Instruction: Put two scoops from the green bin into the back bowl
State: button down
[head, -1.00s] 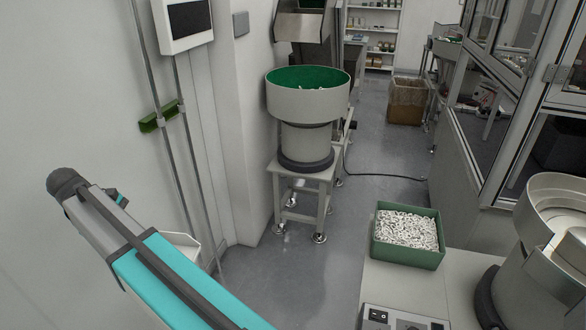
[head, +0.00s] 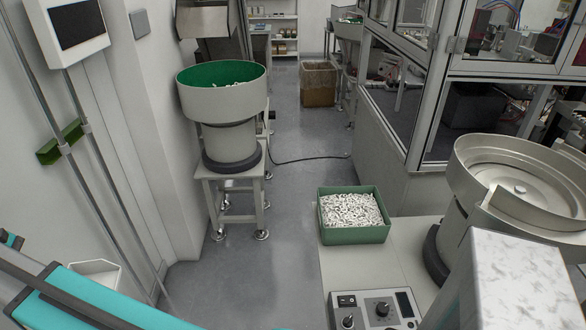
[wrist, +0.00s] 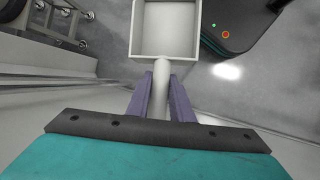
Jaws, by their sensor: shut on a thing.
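The green bin (head: 357,236) is full of small white parts and sits on the pale bench. The back bowl (head: 215,103) is a grey drum with a green inside, on a stand down the aisle; some white parts show in it. My gripper (wrist: 161,84) is shut on the handle of a pale scoop (wrist: 166,50), with a purple finger on each side. The scoop's square pan looks empty in the wrist view. In the head view the scoop shows at lower left, partly behind my teal arm, well apart from the bin and bowl.
A control box (head: 375,310) with knobs is on the near bench. A wall and upright pipes run along the left. A glazed machine frame stands at the right. The aisle floor (head: 300,130) between is mostly clear.

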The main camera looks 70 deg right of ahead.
jog(key=s+d+t+y+p, duration=0.1)
jog(key=s+d, duration=0.3)
jog(key=d, duration=0.9)
jog(key=s+d+m+p, duration=0.1)
jog(key=s+d, duration=0.3)
jog(key=d, duration=1)
jog(key=s+d+t+y+p, duration=0.1)
jog(key=s+d, duration=0.3)
jog(key=d, duration=0.9)
jog(key=s+d+r, duration=0.1)
jog(key=s+d, duration=0.7)
jog(key=s, duration=0.3)
jog(key=s+d+r+m+t+p, duration=0.1)
jog(key=s+d, duration=0.7)
jog(key=s, duration=0.3)
jog(key=s+d+r+t+y+p, duration=0.1)
jog(key=s+d, duration=0.7)
jog(key=s, duration=0.4)
jog(key=shift+d+m, duration=0.3)
jog(key=shift+d, duration=0.1)
jog(key=shift+s, duration=0.15)
